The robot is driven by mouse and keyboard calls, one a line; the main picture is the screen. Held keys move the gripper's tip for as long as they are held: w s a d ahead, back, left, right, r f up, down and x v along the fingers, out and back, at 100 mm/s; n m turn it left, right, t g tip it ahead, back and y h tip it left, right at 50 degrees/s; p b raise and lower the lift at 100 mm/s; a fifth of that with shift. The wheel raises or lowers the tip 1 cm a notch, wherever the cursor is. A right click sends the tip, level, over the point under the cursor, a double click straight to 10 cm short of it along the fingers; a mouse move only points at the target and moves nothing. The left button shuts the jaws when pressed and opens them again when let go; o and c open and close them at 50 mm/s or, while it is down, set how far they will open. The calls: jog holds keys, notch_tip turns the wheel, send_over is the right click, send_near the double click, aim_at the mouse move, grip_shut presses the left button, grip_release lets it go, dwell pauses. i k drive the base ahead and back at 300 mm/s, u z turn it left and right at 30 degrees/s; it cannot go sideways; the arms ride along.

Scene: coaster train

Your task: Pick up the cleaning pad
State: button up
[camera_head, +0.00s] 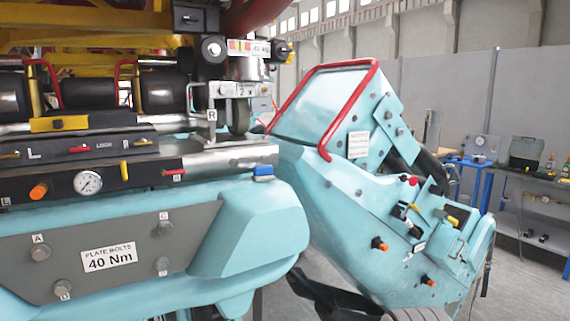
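A small blue block with a pale underside (263,172) lies on the right end of the teal train car's upper ledge, below the metal rail. It may be the cleaning pad, but it is too small to be sure. Nothing is seen touching it from above. My gripper is not recognisable in this view.
The teal car front (230,230) with a bolted grey plate (130,245) fills the left. A wheel assembly (238,100) stands above the ledge. A tilted teal car body (370,215) with a red bar (290,95) stands right. A workbench (530,178) is farther right; dark parts show at bottom centre.

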aim_at(261, 173)
jog(key=z, duration=0.1)
jog(key=i, duration=0.9)
